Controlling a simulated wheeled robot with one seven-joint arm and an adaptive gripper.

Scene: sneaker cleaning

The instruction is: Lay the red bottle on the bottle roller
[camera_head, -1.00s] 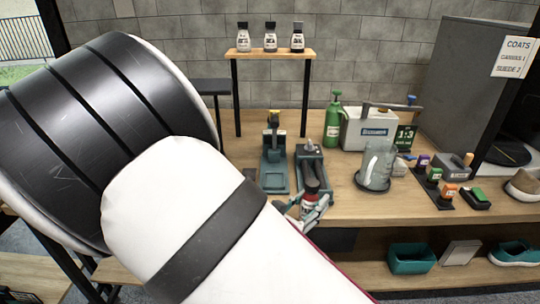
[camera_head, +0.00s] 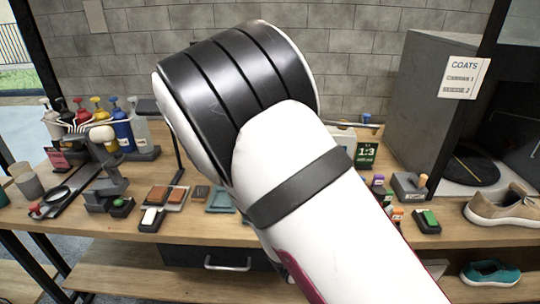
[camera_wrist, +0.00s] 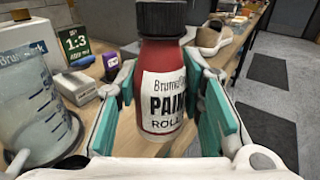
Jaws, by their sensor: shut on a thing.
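The red bottle (camera_wrist: 163,90) has a black cap and a white label reading "PAIN... ROLL...". In the wrist view it is upright between the teal-padded fingers of my gripper (camera_wrist: 165,105), which is shut on its sides. In the head view my arm hides both bottle and gripper. A teal flat-based device (camera_head: 220,199) shows partly beside my arm; I cannot tell whether it is the bottle roller. No bottle roller is clearly visible now.
A clear pitcher (camera_wrist: 38,105) stands left of the bottle in the wrist view. A green 1:3 sign (camera_head: 366,153), small blocks and brushes, and a tan sneaker (camera_head: 498,207) are on the right. Pump bottles (camera_head: 100,125) and a grey stand (camera_head: 105,190) are on the left.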

